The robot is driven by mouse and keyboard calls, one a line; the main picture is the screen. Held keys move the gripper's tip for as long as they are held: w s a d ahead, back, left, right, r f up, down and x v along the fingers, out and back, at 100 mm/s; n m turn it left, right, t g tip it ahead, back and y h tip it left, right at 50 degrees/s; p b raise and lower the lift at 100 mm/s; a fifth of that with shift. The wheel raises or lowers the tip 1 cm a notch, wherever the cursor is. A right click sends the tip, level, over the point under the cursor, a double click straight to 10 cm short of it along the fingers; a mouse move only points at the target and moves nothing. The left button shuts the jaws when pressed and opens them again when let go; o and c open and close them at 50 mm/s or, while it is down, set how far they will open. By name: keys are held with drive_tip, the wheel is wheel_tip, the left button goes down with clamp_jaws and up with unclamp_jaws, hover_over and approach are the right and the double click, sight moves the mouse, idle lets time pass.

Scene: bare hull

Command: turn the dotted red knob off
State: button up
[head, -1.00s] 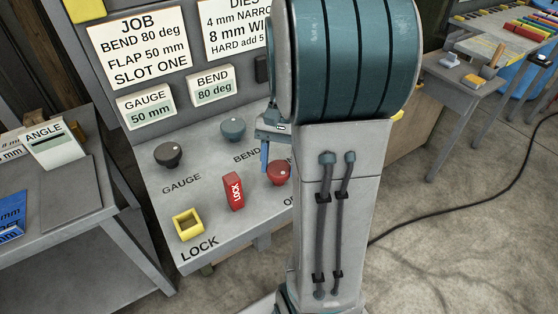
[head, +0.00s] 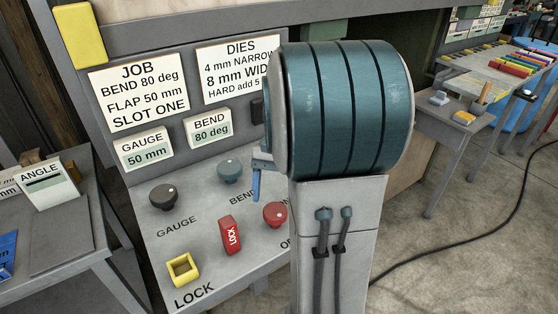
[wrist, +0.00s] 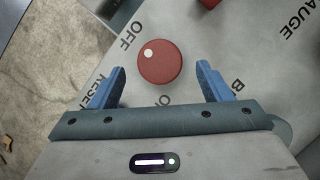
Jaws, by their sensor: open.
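The round red knob (head: 275,215) stands on the sloping grey panel (head: 205,275), partly hidden by my arm in the head view. In the wrist view the red knob (wrist: 161,66) carries a white dot at its upper left, on the side towards the word OFF. The word ON is partly covered by my gripper. My gripper (wrist: 160,72) is open, its blue fingers either side of the knob in that view, with gaps on both sides. In the head view a blue finger (head: 256,185) shows above and left of the knob, apart from it.
A red LOCK piece (head: 230,235) and a yellow square socket (head: 183,268) are on the panel's front left. Job cards hang behind.

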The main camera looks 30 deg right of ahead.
drive_tip(key=v, duration=1)
drive_tip(key=shift+r, duration=0.4)
